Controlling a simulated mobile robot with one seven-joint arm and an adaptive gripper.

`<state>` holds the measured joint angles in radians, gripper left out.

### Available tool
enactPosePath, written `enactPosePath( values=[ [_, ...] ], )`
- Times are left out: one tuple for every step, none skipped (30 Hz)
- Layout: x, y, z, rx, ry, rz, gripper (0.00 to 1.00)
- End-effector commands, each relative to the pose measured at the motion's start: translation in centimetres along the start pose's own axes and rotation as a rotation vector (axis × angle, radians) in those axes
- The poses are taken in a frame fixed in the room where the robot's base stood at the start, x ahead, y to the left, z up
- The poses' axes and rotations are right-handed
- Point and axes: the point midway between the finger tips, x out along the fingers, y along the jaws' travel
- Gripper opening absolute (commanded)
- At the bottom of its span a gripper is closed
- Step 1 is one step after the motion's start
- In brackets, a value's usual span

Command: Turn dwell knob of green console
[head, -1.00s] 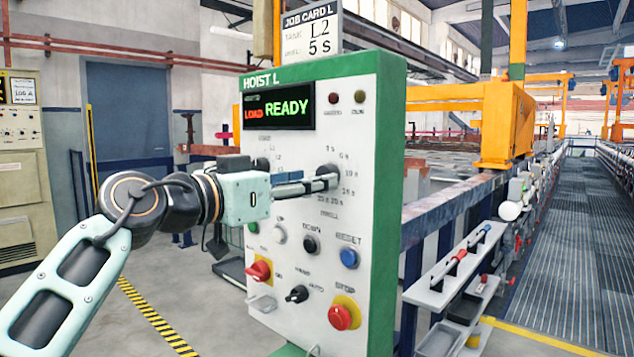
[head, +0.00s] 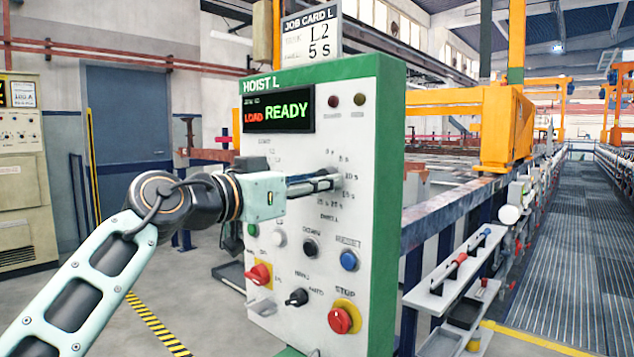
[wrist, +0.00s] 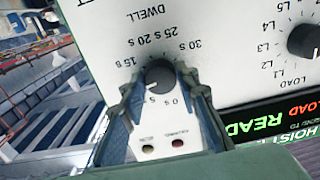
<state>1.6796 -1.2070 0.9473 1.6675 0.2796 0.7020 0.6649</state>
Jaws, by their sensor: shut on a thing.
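The green-framed console (head: 397,150) headed HOIST L stands in the middle of the head view, its display reading LOAD and READY. My gripper (head: 333,180) reaches it from the left, fingers at the panel. In the wrist view, where the panel appears upside down, the dark round dwell knob (wrist: 160,76) sits between my fingertips, and my gripper is shut on it. Marks from 0 s to 30 s ring the knob under the word DWELL. A pale mark shows on the knob's lower left; its exact setting is hard to read. In the head view my fingers hide the knob.
The job card (head: 308,37) above the console reads L2 and 5 s. Another black knob (wrist: 304,41) marked L1 to L5 and LOAD is near in the wrist view. Below are a blue RESET button (head: 348,260) and red STOP button (head: 340,320). A rail (head: 455,195) runs behind.

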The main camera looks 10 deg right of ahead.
Motion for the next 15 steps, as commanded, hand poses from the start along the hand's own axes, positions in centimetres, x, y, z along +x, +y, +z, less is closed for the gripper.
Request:
enactPosePath(
  values=[
    [0.01,0.04,0.03,-0.002,-0.001,0.001,0.05],
    [0.01,0.04,0.04,-0.005,-0.001,0.001,0.05],
    [0.01,0.04,0.06,-0.009,-0.001,0.001,0.05],
    [0.02,0.04,0.07,-0.015,-0.001,0.0,0.05],
    [0.02,0.04,0.09,-0.021,-0.002,0.0,0.05],
    [0.03,0.05,0.1,-0.033,-0.002,0.0,0.05],
    [0.04,0.06,0.12,-0.044,-0.002,0.001,0.05],
    [0.04,0.06,0.14,-0.055,-0.002,0.0,0.05],
    [0.04,0.04,0.18,-0.075,-0.003,0.0,0.05],
    [0.03,0.04,0.2,-0.092,-0.003,0.0,0.05],
    [0.03,0.04,0.22,-0.11,-0.003,0.0,0.05],
    [0.03,0.03,0.24,-0.136,-0.004,-0.001,0.05],
    [0.03,0.04,0.24,-0.157,-0.004,-0.001,0.05],
    [0.01,0.02,0.24,-0.178,-0.004,-0.002,0.05],
    [0.01,0.03,0.22,-0.211,-0.003,-0.001,0.05]
  ],
)
